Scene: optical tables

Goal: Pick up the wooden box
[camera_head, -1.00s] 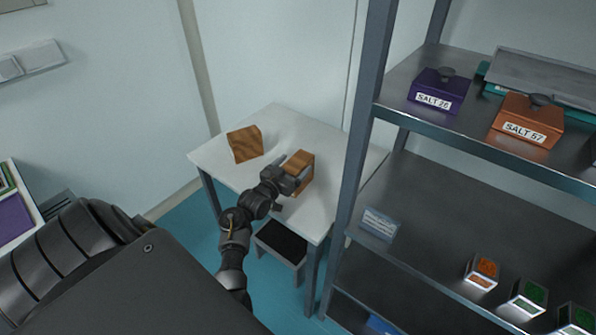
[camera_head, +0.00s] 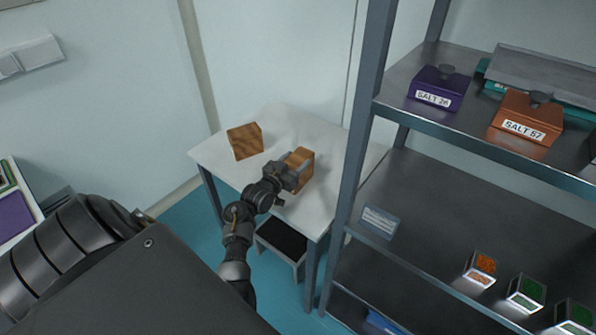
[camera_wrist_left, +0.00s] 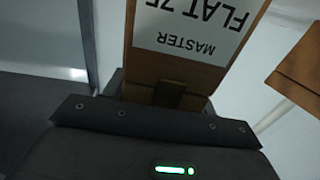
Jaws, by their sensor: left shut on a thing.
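A wooden box (camera_head: 301,168) is at the right side of the white table, at the end of my left arm. My left gripper (camera_head: 290,177) is shut on it. In the left wrist view the wooden box (camera_wrist_left: 160,75) fills the space in front of the gripper (camera_wrist_left: 165,100), and its white label reads "MASTER FLAT", upside down. I cannot tell whether the box still touches the table. A second wooden piece (camera_head: 245,141) stands at the back left of the table and also shows at the right edge of the wrist view (camera_wrist_left: 300,72). My right gripper is not in view.
The white table (camera_head: 222,161) has bare room between the two wooden things. A metal shelf post (camera_head: 352,150) rises close to its right. The shelves hold a purple box (camera_head: 440,87), an orange box (camera_head: 528,118) and several small sample boxes. A dark-topped stool (camera_head: 282,240) is under the table.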

